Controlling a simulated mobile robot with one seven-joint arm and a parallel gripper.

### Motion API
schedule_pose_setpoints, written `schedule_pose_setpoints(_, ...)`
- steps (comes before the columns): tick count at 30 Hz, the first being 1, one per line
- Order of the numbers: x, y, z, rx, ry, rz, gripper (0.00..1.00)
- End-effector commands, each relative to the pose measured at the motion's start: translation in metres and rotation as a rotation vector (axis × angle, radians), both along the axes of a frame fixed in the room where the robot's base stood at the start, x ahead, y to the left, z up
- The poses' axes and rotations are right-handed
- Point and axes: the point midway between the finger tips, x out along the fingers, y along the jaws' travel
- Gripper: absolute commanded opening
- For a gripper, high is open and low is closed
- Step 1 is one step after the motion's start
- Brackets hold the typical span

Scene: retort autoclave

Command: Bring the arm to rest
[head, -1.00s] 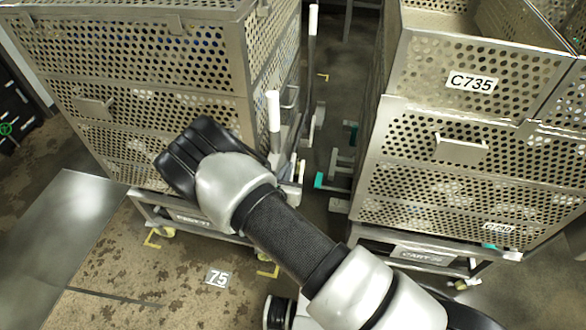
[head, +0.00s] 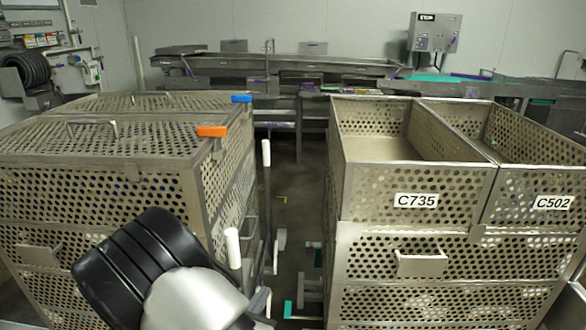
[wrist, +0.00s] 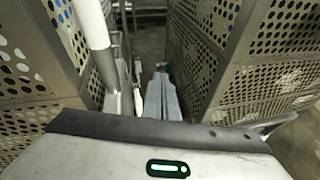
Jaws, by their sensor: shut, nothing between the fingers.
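My gripper (wrist: 163,97) shows in the wrist view, its two grey fingers together with nothing between them. It points into the gap between two perforated metal carts and appears apart from both. Below the fingers is my gripper body with a green light. In the head view, my black and silver arm link stands in front of the left cart (head: 90,190); my gripper is hidden there. I cannot tell whether the arm touches the cart.
The right cart (head: 419,265) carries open baskets labelled C735 (head: 416,201) and C502 (head: 553,203). White-tipped upright handles (head: 233,248) stand close to my arm. A narrow floor gap (head: 300,210) runs between the carts. A steel bench (head: 290,68) lines the back wall.

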Motion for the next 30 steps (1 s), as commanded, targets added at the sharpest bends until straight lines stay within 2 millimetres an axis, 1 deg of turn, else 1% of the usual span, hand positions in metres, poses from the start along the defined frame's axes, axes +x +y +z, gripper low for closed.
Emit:
schedule_pose_setpoints(1,0.009,-0.025,0.031,0.068,-0.021,-0.115,0.0)
schedule_pose_setpoints(2,0.011,-0.042,0.046,0.11,-0.031,-0.191,0.0)
schedule_pose_setpoints(3,0.012,-0.066,0.067,0.17,-0.043,-0.296,0.0)
schedule_pose_setpoints(5,0.008,-0.103,0.096,0.267,-0.06,-0.457,0.0)
schedule_pose_setpoints(6,0.003,-0.127,0.113,0.335,-0.071,-0.566,0.0)
schedule_pose_setpoints(7,-0.003,-0.144,0.125,0.386,-0.078,-0.644,0.0)
schedule_pose_setpoints(9,-0.021,-0.18,0.15,0.508,-0.094,-0.82,0.0)
schedule_pose_setpoints(11,-0.039,-0.206,0.168,0.62,-0.107,-0.967,0.0)
schedule_pose_setpoints(12,-0.052,-0.221,0.179,0.698,-0.114,-1.058,0.0)
schedule_pose_setpoints(14,-0.074,-0.239,0.194,0.817,-0.125,-1.191,0.0)
schedule_pose_setpoints(15,-0.089,-0.249,0.203,0.901,-0.133,-1.275,0.0)
schedule_pose_setpoints(17,-0.11,-0.259,0.216,1.031,-0.142,-1.391,0.0)
schedule_pose_setpoints(18,-0.124,-0.263,0.224,1.121,-0.149,-1.462,0.0)
schedule_pose_setpoints(20,-0.144,-0.266,0.237,1.261,-0.159,-1.561,0.0)
schedule_pose_setpoints(21,-0.157,-0.266,0.245,1.357,-0.164,-1.619,0.0)
schedule_pose_setpoints(24,-0.183,-0.261,0.265,1.607,-0.18,-1.735,0.0)
schedule_pose_setpoints(27,-0.202,-0.251,0.285,1.836,-0.19,-1.8,0.0)
schedule_pose_setpoints(30,-0.213,-0.24,0.301,2.019,-0.194,-1.825,0.0)
